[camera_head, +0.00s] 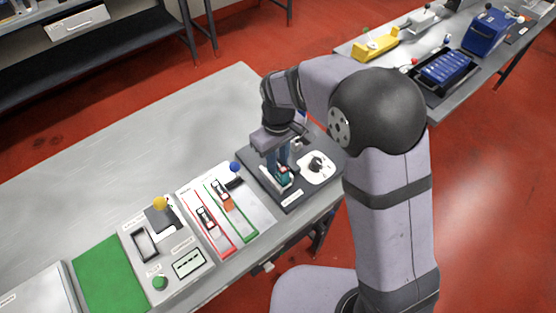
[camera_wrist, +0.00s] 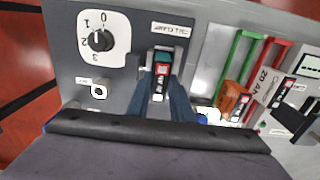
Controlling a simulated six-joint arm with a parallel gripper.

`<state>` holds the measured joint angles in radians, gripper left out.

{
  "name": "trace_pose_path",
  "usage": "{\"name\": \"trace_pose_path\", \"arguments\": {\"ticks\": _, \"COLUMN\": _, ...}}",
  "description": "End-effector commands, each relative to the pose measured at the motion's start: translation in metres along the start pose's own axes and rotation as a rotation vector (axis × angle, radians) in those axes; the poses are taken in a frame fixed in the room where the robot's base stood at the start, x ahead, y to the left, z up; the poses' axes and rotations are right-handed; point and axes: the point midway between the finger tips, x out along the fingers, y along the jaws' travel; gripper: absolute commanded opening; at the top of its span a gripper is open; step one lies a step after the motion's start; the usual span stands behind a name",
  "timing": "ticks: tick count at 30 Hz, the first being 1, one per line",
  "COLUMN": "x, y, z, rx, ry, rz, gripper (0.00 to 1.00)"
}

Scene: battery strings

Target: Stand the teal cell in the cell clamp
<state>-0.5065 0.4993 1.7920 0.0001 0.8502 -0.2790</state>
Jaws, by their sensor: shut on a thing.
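The teal cell (camera_wrist: 162,70) has a teal body and a white label with dark marks. My gripper (camera_wrist: 162,88) is shut on it, with one blue finger on each side. The cell is at the cell clamp (camera_wrist: 134,68), a grey fixture on a dark plate; I cannot tell whether it is fully seated. In the head view my gripper (camera_head: 278,166) points down over the dark plate, and the teal cell (camera_head: 284,178) shows low between the fingers. The fingers hide part of the cell and clamp.
A dial (camera_wrist: 100,40) marked 0 to 3 is on a white panel beside the clamp. Green (camera_head: 232,212) and red (camera_head: 205,224) outlined lanes hold other cells to the left. A blue-knobbed lever (camera_head: 235,168) stands close by.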

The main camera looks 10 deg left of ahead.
Motion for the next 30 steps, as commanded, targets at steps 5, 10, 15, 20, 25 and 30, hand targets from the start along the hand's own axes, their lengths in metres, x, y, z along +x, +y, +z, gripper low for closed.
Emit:
{"name": "trace_pose_path", "arguments": {"ticks": 5, "x": 0.002, "y": 0.0, "z": 0.0, "rx": 0.0, "ry": 0.001, "rz": 0.0, "gripper": 0.0}}
{"name": "trace_pose_path", "arguments": {"ticks": 10, "x": 0.003, "y": 0.0, "z": 0.0, "rx": 0.0, "ry": 0.001, "rz": 0.0, "gripper": 0.25}}
{"name": "trace_pose_path", "arguments": {"ticks": 15, "x": 0.003, "y": 0.0, "z": 0.0, "rx": 0.0, "ry": 0.001, "rz": 0.0, "gripper": 0.42}}
{"name": "trace_pose_path", "arguments": {"ticks": 20, "x": 0.004, "y": 0.0, "z": 0.0, "rx": 0.0, "ry": -0.001, "rz": 0.0, "gripper": 0.42}}
{"name": "trace_pose_path", "arguments": {"ticks": 25, "x": -0.002, "y": 0.0, "z": 0.0, "rx": 0.0, "ry": 0.001, "rz": 0.0, "gripper": 0.42}}
{"name": "trace_pose_path", "arguments": {"ticks": 30, "x": -0.021, "y": 0.0, "z": -0.001, "rx": 0.0, "ry": 0.005, "rz": 0.001, "gripper": 0.42}}
